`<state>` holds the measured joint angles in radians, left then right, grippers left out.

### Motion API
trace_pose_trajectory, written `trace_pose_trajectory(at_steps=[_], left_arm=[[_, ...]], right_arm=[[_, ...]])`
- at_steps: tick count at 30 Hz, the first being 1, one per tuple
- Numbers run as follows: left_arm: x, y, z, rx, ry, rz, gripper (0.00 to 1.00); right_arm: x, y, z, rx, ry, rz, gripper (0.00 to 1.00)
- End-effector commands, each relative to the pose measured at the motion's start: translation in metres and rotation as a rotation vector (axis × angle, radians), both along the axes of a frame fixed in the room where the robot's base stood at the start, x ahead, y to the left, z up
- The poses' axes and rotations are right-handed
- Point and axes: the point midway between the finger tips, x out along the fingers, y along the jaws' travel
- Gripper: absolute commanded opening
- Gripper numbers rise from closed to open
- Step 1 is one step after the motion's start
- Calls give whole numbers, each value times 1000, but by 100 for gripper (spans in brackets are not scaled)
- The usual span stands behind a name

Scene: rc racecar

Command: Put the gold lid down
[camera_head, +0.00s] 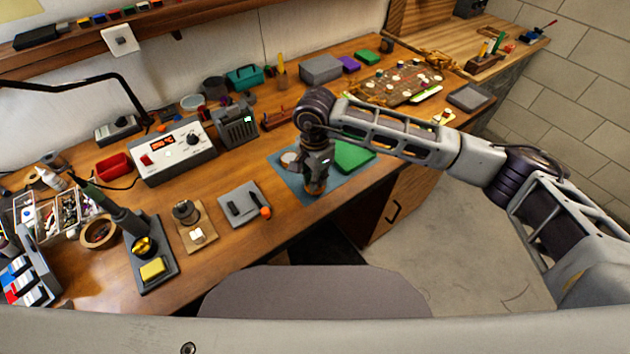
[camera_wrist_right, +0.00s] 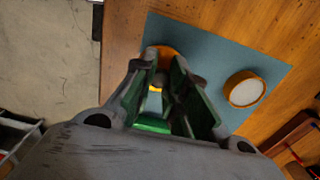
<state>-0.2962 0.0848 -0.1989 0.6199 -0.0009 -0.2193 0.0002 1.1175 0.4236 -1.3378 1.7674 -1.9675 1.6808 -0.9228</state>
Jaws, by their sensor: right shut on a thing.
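My right gripper (camera_head: 317,186) points down over the blue mat (camera_head: 285,185) near the front of the bench. It is shut on a gold round piece, which I take to be the gold lid; the wrist view shows its orange-gold edge (camera_wrist_right: 163,52) at the fingertips (camera_wrist_right: 157,88). The fingers hide much of it, and I cannot tell whether it touches the mat. A round piece with a pale top and gold rim (camera_wrist_right: 244,91) lies apart on the same mat; it also shows in the head view (camera_head: 289,160). My left gripper is out of view.
A green block or pad (camera_head: 354,156) lies just right of my gripper. A grey plate with an orange-tipped tool (camera_head: 243,204) lies left of the mat. A white instrument box (camera_head: 175,152) and a dark grey device (camera_head: 236,127) stand behind. Bare mat surrounds the round piece.

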Motion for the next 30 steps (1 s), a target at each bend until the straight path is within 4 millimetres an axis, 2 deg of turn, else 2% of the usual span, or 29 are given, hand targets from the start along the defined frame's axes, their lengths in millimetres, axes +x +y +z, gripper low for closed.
trace_pose_trajectory(at_steps=[6, 23, 24, 29, 30], left_arm=[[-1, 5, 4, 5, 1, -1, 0], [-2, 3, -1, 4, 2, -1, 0], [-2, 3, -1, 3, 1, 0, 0], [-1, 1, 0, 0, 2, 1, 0], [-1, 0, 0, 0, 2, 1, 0]], right_arm=[[0, 0, -17, 1, 1, 0, 3], [0, 0, -21, 1, -1, 0, 3], [0, 0, -21, 1, -1, 0, 16], [0, 0, -20, 1, -1, 0, 36], [0, 0, -20, 1, -1, 0, 36]])
